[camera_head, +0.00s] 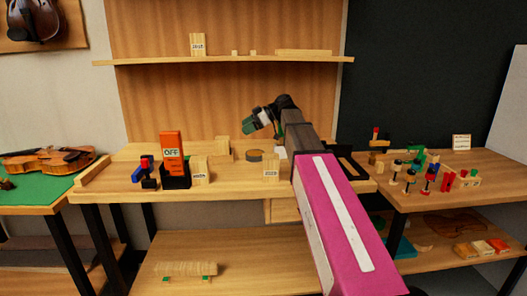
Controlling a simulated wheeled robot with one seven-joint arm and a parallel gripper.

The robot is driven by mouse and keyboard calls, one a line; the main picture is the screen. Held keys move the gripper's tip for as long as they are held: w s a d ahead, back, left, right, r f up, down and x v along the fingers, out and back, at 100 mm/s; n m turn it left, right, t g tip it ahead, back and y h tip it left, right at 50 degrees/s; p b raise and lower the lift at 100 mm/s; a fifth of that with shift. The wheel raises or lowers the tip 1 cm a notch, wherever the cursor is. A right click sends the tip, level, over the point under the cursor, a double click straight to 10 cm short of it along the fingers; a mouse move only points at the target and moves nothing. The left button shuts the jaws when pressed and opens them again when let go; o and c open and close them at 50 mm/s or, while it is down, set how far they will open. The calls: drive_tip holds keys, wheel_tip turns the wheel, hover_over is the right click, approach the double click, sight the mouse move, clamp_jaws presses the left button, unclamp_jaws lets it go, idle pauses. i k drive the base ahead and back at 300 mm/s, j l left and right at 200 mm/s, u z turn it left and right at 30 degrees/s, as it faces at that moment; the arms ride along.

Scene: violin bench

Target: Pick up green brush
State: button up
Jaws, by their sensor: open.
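My gripper (252,125) is raised above the middle bench, pointing left. Its jaws are open, with greenish tips, and I see nothing clearly held in them. I cannot make out a green brush for certain. A green item (415,156) stands among small tools on the right table, well to the right of my gripper; its shape is too small to tell. Small green pieces (206,279) also show under a wooden block (186,268) on the lower shelf. My pink arm hides part of the middle bench.
Several red, black and blue tools crowd the right table (420,192). A violin (48,159) lies on the left table. An upper shelf (140,62) spans the back.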

sight(281, 142)
drive_tip(key=k, duration=1)
